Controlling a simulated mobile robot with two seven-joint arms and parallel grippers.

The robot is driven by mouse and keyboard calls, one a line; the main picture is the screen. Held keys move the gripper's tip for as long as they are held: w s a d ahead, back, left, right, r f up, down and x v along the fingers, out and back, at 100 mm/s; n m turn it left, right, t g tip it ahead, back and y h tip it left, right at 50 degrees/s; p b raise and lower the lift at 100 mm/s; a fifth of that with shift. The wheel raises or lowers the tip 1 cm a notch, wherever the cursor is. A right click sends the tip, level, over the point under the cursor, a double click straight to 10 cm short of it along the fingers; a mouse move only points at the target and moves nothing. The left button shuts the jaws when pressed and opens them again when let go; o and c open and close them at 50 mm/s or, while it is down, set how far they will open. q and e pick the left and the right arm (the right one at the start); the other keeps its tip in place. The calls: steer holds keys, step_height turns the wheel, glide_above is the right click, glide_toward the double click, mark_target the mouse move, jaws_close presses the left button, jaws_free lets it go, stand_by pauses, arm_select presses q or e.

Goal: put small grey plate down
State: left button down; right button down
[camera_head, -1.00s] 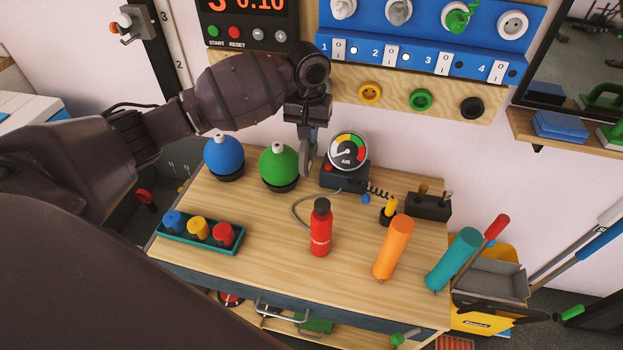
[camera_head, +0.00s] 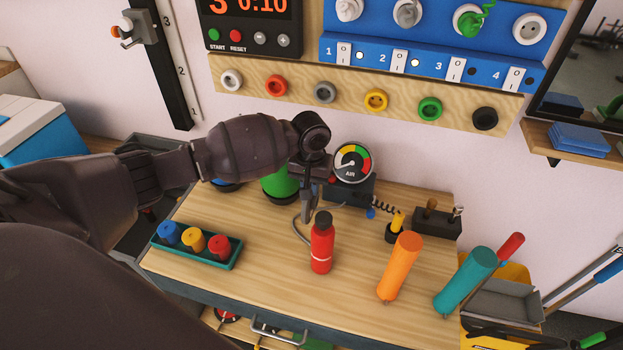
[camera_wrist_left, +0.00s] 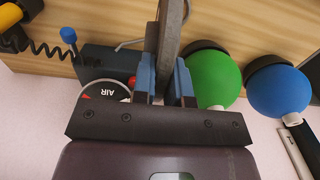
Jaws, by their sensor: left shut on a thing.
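My left gripper (camera_head: 310,188) hangs over the back middle of the wooden workbench (camera_head: 290,270), behind the red bottle (camera_head: 322,249). In the left wrist view it is shut (camera_wrist_left: 172,85) on the small grey plate (camera_wrist_left: 172,30), which stands edge-on between the blue-grey fingers. In the head view the plate (camera_head: 307,208) is a thin grey sliver below the fingers, upright. I cannot tell whether its lower edge touches the bench. My right gripper is not in view.
Close behind are the green ball (camera_head: 276,186) and the AIR gauge (camera_head: 353,163). A teal tray (camera_head: 232,262) with coloured pegs lies at the left. Bench between tray and bottle is clear.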

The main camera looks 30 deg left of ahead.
arm_select(q)
step_height(320, 180, down, 4)
steer(key=shift+f+b, duration=0.25)
steer(key=shift+b, duration=0.45)
steer(key=shift+w+f, duration=0.1)
steer(key=shift+f, duration=0.35)
steer(key=shift+r, duration=0.1)
steer(key=c, duration=1.5)
jaws_free()
steer(key=shift+f, duration=0.25)
steer(key=shift+c, duration=0.2)
steer(key=o, duration=0.4)
